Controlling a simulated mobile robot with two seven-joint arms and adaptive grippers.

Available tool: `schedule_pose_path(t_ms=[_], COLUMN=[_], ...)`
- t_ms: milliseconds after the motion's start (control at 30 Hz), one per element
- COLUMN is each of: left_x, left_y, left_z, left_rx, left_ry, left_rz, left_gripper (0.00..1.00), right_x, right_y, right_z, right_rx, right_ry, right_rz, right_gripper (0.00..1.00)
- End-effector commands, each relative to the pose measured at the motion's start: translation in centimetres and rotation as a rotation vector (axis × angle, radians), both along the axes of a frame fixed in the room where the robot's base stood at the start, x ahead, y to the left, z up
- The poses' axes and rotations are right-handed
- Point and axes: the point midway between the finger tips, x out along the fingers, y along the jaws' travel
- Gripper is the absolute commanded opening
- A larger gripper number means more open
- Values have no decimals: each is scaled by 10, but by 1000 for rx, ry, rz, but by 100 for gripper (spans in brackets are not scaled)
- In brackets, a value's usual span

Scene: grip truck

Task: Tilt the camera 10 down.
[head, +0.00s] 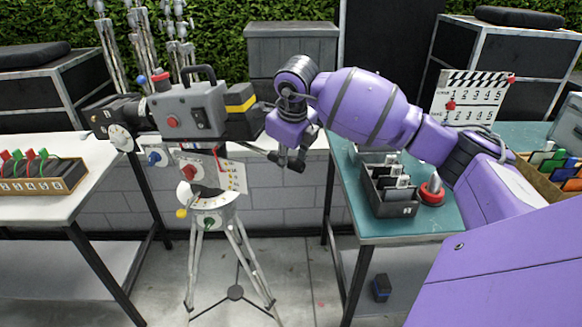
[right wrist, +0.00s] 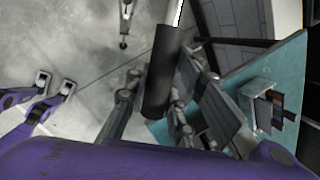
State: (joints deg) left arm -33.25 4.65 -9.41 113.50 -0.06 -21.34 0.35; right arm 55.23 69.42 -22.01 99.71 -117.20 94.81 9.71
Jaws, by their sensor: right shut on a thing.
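The grey film camera (head: 187,108) sits on a tripod (head: 240,255) between two tables, close to level, with a yellow band towards its right end. My right gripper (head: 283,160) is just right of the camera. In the right wrist view its fingers are shut around a dark cylindrical grip (right wrist: 162,75) on a pale rod. In the head view this grip is mostly hidden. My left gripper is not in view.
The white table (head: 50,216) at left holds a tray of coloured levers (head: 40,178). The teal table (head: 350,215) at right holds a dark bin (head: 391,190), a red button (head: 432,192) and a clapperboard (head: 470,98). Tripod legs spread over the floor between them.

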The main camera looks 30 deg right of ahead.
Motion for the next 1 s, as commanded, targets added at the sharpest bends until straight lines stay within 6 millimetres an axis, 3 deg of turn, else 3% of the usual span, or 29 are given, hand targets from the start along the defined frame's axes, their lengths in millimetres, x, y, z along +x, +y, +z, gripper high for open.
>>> schedule_pose_path(t_ms=[367,400,533,867,1000], left_x=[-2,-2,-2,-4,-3], left_y=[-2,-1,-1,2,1], left_z=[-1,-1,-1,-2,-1], left_rx=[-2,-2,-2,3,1], left_ry=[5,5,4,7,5], left_rz=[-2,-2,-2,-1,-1], left_gripper=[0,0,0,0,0], right_x=[1,1,1,1,-2], right_y=[1,1,1,1,3], right_z=[4,4,4,6,20], right_rx=[-11,-11,-10,-11,-11], right_ry=[13,13,12,12,9], right_rz=[3,3,2,1,2], right_gripper=[0,24,41,42,42])
